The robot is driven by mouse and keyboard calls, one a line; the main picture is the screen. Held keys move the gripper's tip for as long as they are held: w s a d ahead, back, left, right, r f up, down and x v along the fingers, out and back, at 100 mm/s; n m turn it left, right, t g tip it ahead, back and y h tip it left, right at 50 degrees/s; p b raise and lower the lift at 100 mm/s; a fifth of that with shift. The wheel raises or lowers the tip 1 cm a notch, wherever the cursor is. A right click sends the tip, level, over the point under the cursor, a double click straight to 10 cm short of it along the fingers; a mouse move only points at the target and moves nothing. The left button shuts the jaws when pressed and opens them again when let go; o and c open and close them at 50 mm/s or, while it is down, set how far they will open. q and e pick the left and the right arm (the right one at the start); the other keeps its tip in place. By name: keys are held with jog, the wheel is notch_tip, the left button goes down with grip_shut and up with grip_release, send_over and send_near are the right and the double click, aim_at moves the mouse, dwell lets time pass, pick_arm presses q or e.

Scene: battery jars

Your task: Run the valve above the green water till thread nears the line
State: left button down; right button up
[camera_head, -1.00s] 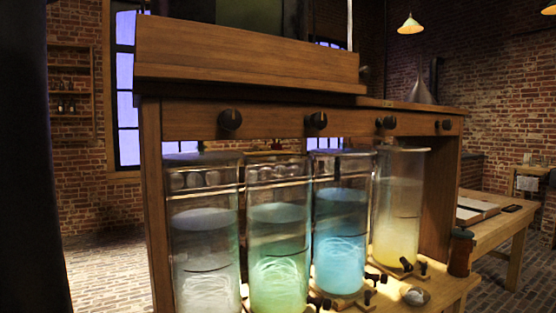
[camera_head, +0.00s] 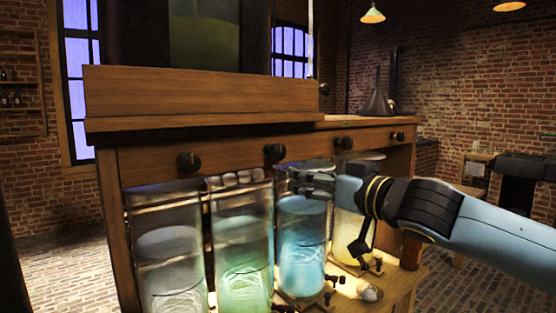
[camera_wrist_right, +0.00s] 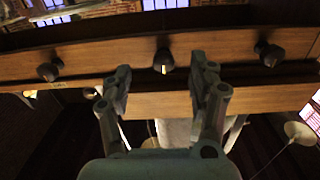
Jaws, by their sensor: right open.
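The green-water jar (camera_head: 243,250) stands second from the left under the wooden bench. A pale coiled thread lies low in its water, near a faint dark mark; the gap between them is hard to read. The black valve knob (camera_head: 274,152) above the green jar sits on the front rail. My right gripper (camera_head: 302,184) is open and empty, in front of the top of the blue jar, below and right of that knob. In the right wrist view the open fingers (camera_wrist_right: 165,85) face the rail, with a black knob (camera_wrist_right: 163,58) beyond and between them. My left gripper is out of view.
The clear jar (camera_head: 170,255), blue jar (camera_head: 302,245) and yellow jar (camera_head: 350,235) stand beside the green one. More knobs sit along the rail, including the leftmost one (camera_head: 188,162). A small dish (camera_head: 370,293) and black taps (camera_head: 330,290) are low at the front.

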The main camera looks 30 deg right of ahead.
aim_at(281, 153)
jog(key=shift+n, duration=0.4)
jog(key=w+r, duration=0.1)
jog(key=w, duration=0.2)
jog(key=w+r, duration=0.1)
jog(key=w, duration=0.3)
jog(key=w+a+r+p, duration=0.1)
jog(key=w, duration=0.3)
jog(key=shift+r, duration=0.25)
jog(key=shift+c, duration=0.2)
jog(key=shift+d, duration=0.1)
grip_shut()
